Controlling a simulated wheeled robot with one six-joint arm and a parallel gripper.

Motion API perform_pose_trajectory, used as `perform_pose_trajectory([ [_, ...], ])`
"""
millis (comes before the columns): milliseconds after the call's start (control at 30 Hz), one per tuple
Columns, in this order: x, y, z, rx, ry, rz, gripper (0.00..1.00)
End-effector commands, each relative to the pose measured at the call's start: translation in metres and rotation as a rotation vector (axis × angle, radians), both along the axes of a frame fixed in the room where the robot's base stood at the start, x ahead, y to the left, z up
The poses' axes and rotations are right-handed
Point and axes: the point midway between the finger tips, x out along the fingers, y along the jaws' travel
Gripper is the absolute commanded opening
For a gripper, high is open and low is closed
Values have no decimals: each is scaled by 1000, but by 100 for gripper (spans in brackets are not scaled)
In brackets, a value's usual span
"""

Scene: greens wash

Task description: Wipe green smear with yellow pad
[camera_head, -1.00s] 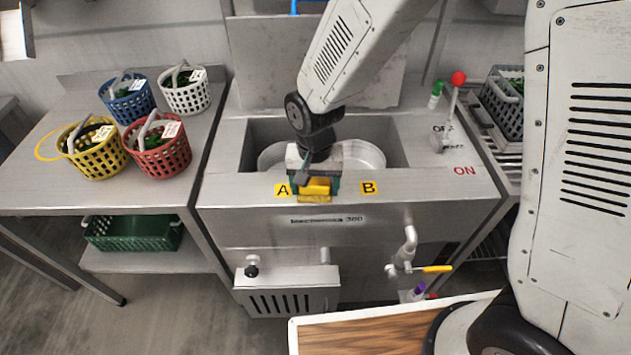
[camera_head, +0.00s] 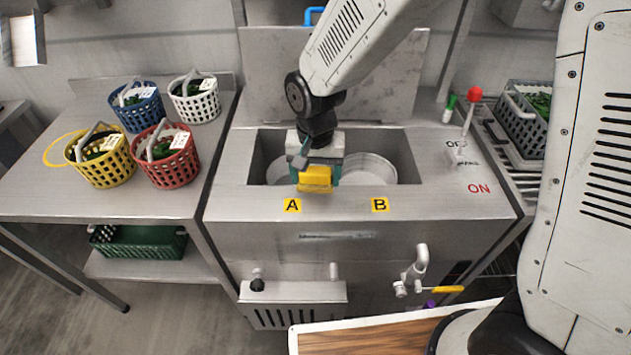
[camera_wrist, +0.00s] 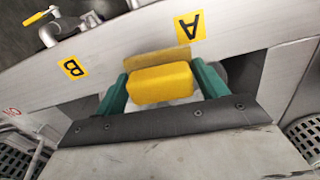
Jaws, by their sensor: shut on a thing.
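The yellow pad (camera_head: 315,179) is held in my gripper (camera_head: 317,174), above the sink's front rim between labels A and B. In the wrist view the pad (camera_wrist: 162,84) sits between the two green fingers of my gripper (camera_wrist: 160,88), which are shut on it. The pad appears lifted clear of the steel rim. I cannot make out a green smear on the rim in either view; the pad and my gripper hide part of the sink.
The steel sink (camera_head: 250,203) holds round basins behind the rim. Label A (camera_head: 292,205) and label B (camera_head: 380,205) mark its front. A red-knobbed lever (camera_head: 468,122) stands at right. Yellow (camera_head: 100,163), red (camera_head: 170,160), blue (camera_head: 137,107) and white (camera_head: 195,103) baskets fill the left table.

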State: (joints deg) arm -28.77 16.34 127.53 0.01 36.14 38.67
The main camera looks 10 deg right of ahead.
Motion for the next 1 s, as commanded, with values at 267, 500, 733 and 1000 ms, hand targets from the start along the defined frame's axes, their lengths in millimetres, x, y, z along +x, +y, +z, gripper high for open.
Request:
perform_pose_trajectory([
  [267,2,-4,26,2,-2,-6,35],
  [500,2,-6,42,1,-1,-11,35],
  [733,2,-7,45,0,0,-12,35],
  [1000,2,-7,45,0,0,-12,35],
])
